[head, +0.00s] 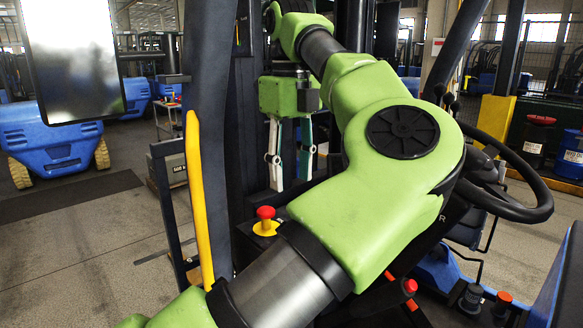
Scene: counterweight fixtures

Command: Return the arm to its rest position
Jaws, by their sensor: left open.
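My left arm (375,200) is green with dark and silver joints. It rises from the bottom, bends at a large elbow on the right, and reaches up and back to the left. My left gripper (290,182) hangs below the green wrist with its fingers pointing down. The two pale fingers stand apart, and I see nothing between them. The gripper is in front of dark upright parts of a vehicle, above and behind a red push button (265,212) on a yellow base. I cannot tell whether it touches anything. My right gripper is not in view.
A black steering wheel (520,211) is close to the elbow on the right. A yellow grab bar (197,200) and a dark post (205,100) stand left. A blue vehicle (50,140) is beyond.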

